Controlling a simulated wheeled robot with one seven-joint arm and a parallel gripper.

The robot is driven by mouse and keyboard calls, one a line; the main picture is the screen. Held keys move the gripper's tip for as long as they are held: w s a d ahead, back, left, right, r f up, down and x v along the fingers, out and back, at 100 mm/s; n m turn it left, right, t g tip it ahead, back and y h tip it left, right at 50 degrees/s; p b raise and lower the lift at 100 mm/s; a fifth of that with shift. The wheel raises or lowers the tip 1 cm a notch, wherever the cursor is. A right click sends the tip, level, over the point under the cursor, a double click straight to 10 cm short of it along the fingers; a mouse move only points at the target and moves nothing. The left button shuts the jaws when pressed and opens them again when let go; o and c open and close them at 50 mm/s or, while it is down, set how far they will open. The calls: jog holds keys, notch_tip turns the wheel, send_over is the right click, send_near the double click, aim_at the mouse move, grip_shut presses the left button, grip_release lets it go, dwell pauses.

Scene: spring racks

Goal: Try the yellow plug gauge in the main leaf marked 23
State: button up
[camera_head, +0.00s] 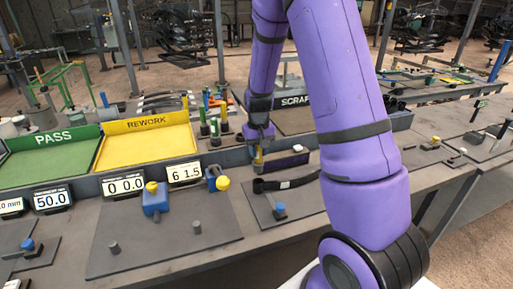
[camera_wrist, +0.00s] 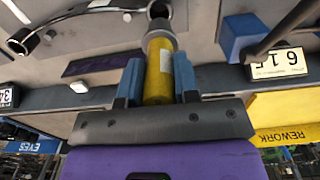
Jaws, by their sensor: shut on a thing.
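My gripper (camera_head: 259,150) is shut on the yellow plug gauge (camera_wrist: 158,72), with blue fingers on both sides of its yellow handle. The gauge also shows small below the gripper in the head view (camera_head: 258,162). Its grey plug end points away from the gripper in the wrist view. A dark leaf with a rolled eye (camera_head: 258,186) lies on a grey board just below and in front of the gauge.
A dark purple-faced block (camera_head: 288,161) stands behind the leaf. A blue post with a yellow ball (camera_head: 222,183) and a readout (camera_head: 185,173) are to the left. The yellow REWORK tray (camera_head: 145,145) and green PASS tray (camera_head: 50,160) lie further left.

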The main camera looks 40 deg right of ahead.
aim_at(258, 160)
jog(key=shift+f, duration=2.05)
jog(key=shift+f, duration=0.3)
dwell(0.6)
jog(key=shift+r, duration=0.1)
dwell(3.6)
jog(key=shift+r, duration=1.4)
jog(key=shift+r, duration=0.1)
